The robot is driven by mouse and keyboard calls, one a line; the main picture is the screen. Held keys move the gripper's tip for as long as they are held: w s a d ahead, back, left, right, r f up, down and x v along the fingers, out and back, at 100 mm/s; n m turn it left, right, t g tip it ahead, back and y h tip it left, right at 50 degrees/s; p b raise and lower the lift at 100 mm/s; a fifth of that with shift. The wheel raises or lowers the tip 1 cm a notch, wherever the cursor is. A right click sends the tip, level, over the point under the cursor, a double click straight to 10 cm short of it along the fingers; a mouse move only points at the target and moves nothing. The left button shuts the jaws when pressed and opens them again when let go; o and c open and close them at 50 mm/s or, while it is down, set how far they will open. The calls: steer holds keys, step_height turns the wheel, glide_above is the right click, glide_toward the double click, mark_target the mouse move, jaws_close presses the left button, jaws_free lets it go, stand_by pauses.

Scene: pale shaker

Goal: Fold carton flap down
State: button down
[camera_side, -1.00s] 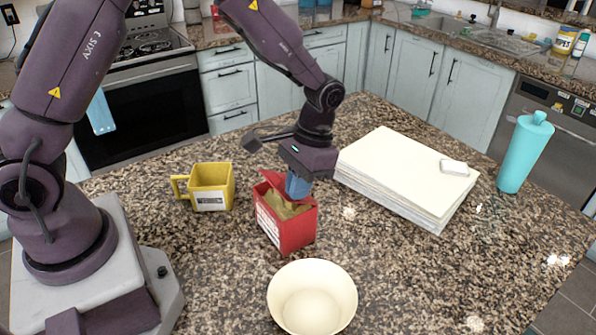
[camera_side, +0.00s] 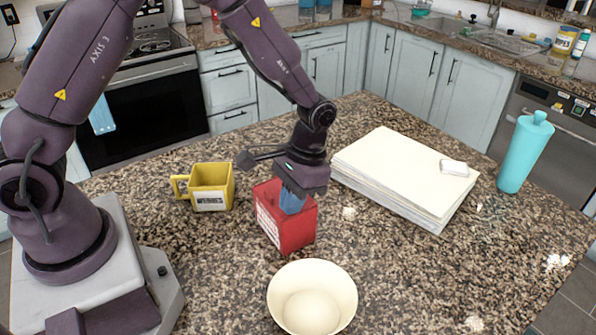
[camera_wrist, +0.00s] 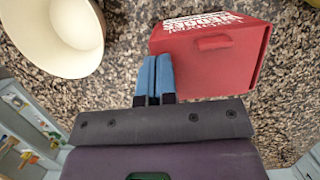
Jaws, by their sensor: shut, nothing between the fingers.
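The red carton (camera_side: 283,231) stands upright on the granite counter, with white print on its left side. Its top now looks covered by a red panel, and its contents are not visible. In the wrist view the carton (camera_wrist: 200,72) shows a flat red face with a small tab (camera_wrist: 212,42) near the printed side. My gripper (camera_side: 292,206) is shut and empty, its blue fingers pointing down at the carton's top. In the wrist view the fingers (camera_wrist: 155,72) lie along the carton's left edge. I cannot tell whether they touch it.
A yellow mug (camera_side: 212,187) stands left of the carton. A cream bowl (camera_side: 312,296) sits in front of it. A thick stack of pale sheets (camera_side: 395,178) with a small white block (camera_side: 454,167) lies to the right. A turquoise shaker (camera_side: 524,155) stands further right.

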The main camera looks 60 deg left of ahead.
steer(key=shift+r, duration=0.1)
step_height(320, 180, up, 9)
stand_by(0.7)
steer(key=s+a+r+t, duration=0.2)
steer(key=s+r+t, duration=0.2)
steer(key=s+r, duration=0.3)
steer(key=s+a+r+t, duration=0.2)
steer(key=s+r+t, duration=0.2)
steer(key=s+r, duration=0.3)
steer(key=shift+s+a+r+t, duration=0.3)
steer(key=shift+a+r+t, duration=0.1)
steer(key=shift+r, duration=0.15)
stand_by(0.9)
